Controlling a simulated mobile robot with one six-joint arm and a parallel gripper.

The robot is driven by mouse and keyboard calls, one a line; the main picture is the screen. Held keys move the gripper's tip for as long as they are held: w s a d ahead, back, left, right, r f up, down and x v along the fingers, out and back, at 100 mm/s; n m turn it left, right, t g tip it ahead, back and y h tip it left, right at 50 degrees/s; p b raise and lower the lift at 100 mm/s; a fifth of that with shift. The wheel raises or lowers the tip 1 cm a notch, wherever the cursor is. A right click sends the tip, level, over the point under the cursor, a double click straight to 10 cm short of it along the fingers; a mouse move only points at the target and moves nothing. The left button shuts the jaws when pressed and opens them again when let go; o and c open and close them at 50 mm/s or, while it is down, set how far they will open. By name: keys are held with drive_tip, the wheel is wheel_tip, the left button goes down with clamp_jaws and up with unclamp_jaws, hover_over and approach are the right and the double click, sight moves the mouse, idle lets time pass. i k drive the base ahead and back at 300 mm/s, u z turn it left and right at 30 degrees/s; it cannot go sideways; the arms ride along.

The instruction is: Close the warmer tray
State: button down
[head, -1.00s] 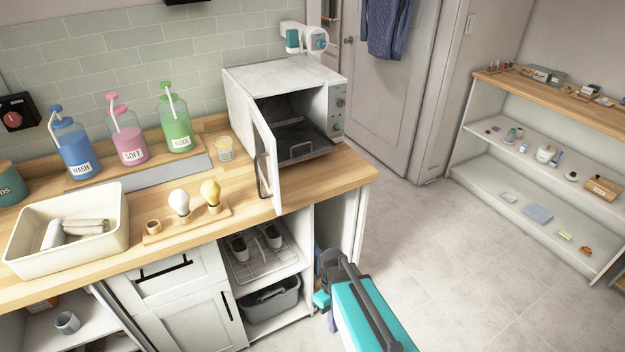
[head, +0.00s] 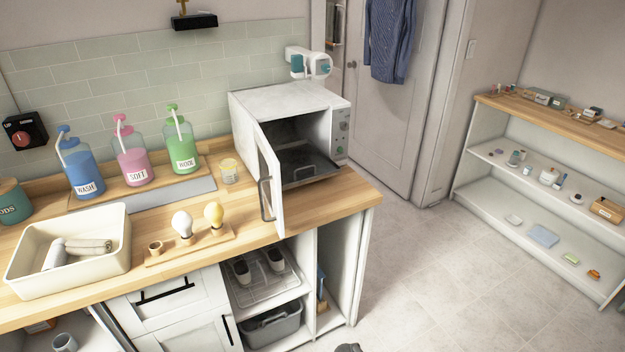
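The white warmer (head: 265,103) stands at the right end of the wooden counter. Its door (head: 266,185) is swung open to the left, with a grey handle on it. The dark warmer tray (head: 306,158) lies low in the opening, with a bar handle (head: 304,170) at its front. Its front edge is at the mouth or slightly beyond it; I cannot tell exactly. The tray looks empty, and its rear is in shadow. My gripper is not in view. Only a small dark piece, likely of my arm, shows at the bottom edge.
Light bulbs on a wooden stand (head: 190,247) and a jar (head: 229,171) are left of the open door. A cream bin (head: 112,262) holds rolled towels (head: 85,250). Open shelves lie under the counter. The floor (head: 420,270) right of the counter is clear.

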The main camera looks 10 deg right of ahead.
sight(302, 162)
drive_tip(key=z, duration=0.1)
drive_tip(key=i, duration=0.6)
drive_tip(key=u, duration=4.8)
drive_tip(key=i, duration=0.1)
drive_tip(key=z, duration=2.9)
drive_tip(key=i, duration=0.5)
drive_tip(key=z, duration=0.05)
